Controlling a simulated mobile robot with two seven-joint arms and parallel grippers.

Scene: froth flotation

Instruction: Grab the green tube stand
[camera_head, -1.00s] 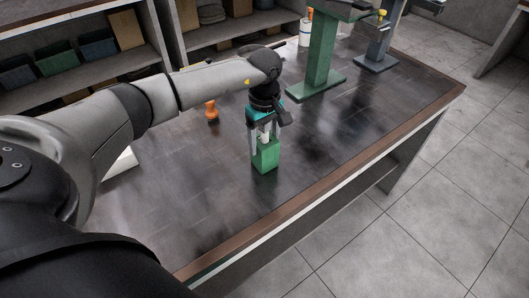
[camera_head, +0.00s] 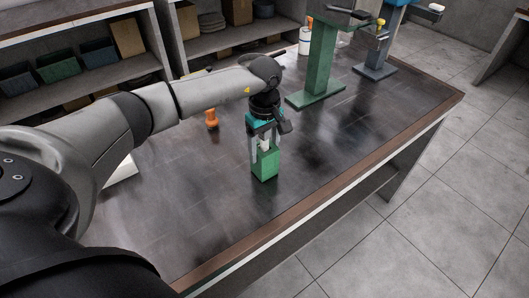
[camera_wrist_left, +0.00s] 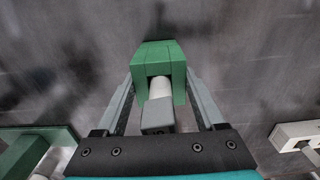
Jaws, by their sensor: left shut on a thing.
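A white tube with a grey cap (camera_wrist_left: 158,115) sits in the stand, pointing toward the wrist. I cannot tell whether the stand's base touches the table. My right gripper is not in view.
A green machine stand (camera_head: 321,66) and a blue-grey one (camera_head: 375,68) stand at the back right of the table (camera_head: 205,215). An orange object (camera_head: 211,118) stands left of the gripper. A white bottle (camera_head: 305,40) is at the back. The front of the table is clear.

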